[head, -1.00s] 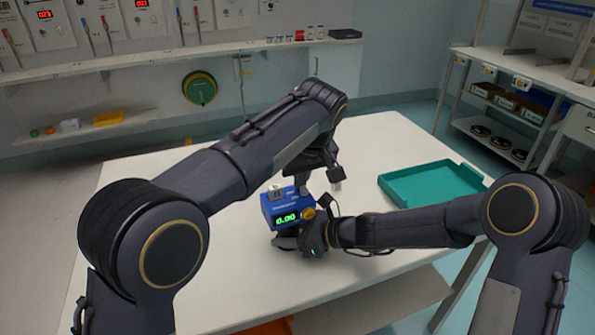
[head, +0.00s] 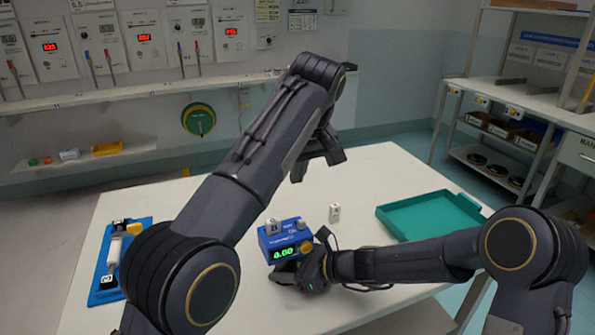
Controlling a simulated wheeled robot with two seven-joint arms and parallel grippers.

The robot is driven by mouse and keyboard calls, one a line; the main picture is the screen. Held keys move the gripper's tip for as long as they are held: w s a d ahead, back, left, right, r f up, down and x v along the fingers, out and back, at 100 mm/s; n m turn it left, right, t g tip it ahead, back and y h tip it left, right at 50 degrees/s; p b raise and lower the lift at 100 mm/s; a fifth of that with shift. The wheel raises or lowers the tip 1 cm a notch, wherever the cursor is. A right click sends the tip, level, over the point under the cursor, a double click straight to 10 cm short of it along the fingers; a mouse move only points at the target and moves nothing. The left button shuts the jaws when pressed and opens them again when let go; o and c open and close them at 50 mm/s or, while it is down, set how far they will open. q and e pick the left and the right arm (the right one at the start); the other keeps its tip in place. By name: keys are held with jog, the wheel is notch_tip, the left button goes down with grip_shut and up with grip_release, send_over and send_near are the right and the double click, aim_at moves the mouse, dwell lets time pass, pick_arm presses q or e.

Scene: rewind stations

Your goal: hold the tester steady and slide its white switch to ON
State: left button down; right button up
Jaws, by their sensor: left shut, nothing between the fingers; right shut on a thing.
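The blue tester (head: 270,241) stands on the white table with its green display lit, reading about 0.00.
Another small white lettered block (head: 335,213) stands on the table right of the tester. An empty teal tray (head: 430,215) is at the right.

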jog(key=shift+s+d+f, duration=0.1)
jog(key=shift+d+f, duration=0.05)
jog(key=shift+f, duration=0.3)
jog(key=o, duration=1.2)
jog(key=shift+c, duration=0.2)
jog(key=shift+o, duration=0.6)
jog(key=shift+r, duration=0.15)
jog(key=shift+r, duration=0.1)
